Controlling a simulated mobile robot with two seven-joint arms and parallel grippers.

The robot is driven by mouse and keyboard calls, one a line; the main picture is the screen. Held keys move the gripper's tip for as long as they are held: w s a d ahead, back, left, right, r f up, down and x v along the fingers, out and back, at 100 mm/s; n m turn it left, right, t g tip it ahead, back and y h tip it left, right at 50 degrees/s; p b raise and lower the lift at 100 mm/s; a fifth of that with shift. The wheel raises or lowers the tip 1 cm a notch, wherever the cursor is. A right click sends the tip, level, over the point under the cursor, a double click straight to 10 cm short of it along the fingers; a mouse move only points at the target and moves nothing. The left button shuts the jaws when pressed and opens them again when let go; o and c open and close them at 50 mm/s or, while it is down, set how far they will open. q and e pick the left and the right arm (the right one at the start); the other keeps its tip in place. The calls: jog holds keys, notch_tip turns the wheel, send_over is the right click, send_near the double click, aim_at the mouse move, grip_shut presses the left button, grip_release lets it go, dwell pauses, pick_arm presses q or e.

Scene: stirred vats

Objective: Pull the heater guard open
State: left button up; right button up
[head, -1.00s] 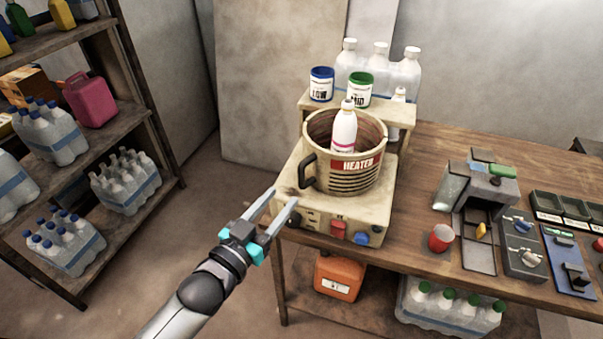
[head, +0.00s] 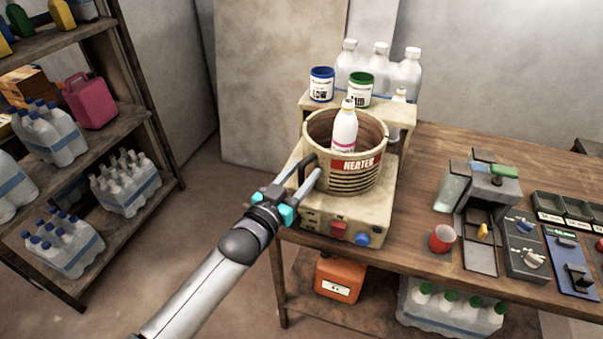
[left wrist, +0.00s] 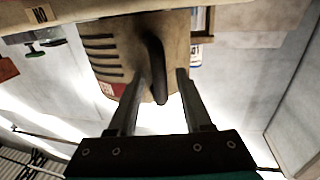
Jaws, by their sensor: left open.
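The heater guard (head: 358,182) is a beige round shell with dark slots and a red HEATER label, standing on the beige heater base (head: 378,216). A white bottle (head: 344,130) stands inside it. The guard's dark handle (head: 309,168) is on its left side, partly hidden by my gripper in the head view. My left gripper (head: 302,170) is open at the handle. In the left wrist view the dark handle (left wrist: 155,65) hangs between the two open fingers (left wrist: 160,78), nearer the left one; I cannot tell whether they touch. My right gripper is not in view.
A shelf above the base holds a blue-labelled can (head: 321,84) and a green-lidded can (head: 359,88). A bottle rack (head: 120,120) is at left.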

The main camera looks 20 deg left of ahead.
pick_arm(q)
grip_shut()
dwell(1.4)
